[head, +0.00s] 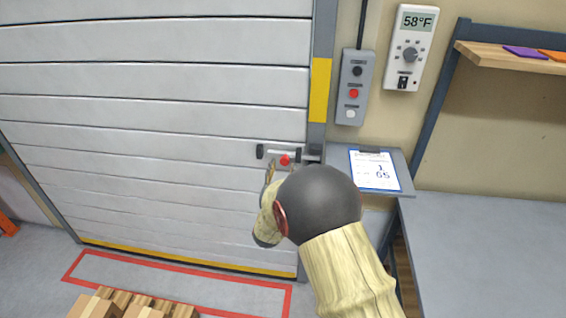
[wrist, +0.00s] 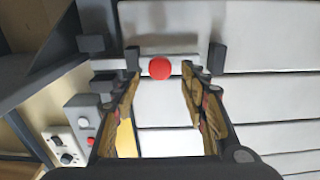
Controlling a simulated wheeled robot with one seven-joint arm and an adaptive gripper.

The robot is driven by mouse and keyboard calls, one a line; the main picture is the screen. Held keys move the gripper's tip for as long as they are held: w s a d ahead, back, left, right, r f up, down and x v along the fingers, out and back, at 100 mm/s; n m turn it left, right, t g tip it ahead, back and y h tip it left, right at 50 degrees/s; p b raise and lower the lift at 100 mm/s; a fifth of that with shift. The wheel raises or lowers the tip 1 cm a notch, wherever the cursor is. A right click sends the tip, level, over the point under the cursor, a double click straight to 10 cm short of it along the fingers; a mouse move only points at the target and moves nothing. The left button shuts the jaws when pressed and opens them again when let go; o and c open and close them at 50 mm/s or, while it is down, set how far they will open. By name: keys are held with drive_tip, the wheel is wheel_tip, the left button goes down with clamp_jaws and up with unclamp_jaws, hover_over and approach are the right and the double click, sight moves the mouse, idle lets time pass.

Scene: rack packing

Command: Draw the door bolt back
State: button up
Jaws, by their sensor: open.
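The door bolt (head: 275,152) is a light bar on the right edge of the grey roll-up door (head: 170,85), held by dark brackets, with a red knob (head: 284,160) on it. In the wrist view the bar (wrist: 185,66) runs sideways through its brackets and reaches left toward the dark catch (wrist: 92,43) on the frame. My gripper (head: 271,167) is just in front of the bolt. In the wrist view its open, tan-padded fingers stand either side of the red knob (wrist: 160,68), with a gap on both sides. Contact is not visible.
A control box (head: 354,88) and a thermostat (head: 410,48) hang right of the door. A clipboard (head: 374,170) lies on a small shelf close to my arm. A grey table (head: 490,240) is at right. Cartons (head: 95,305) are on the floor below.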

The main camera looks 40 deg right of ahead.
sight(284, 162)
drive_tip(key=shift+b+x, duration=0.55)
drive_tip(key=shift+x, duration=2.05)
drive_tip(key=c, duration=0.3)
drive_tip(key=c, duration=0.8)
clamp_jaws()
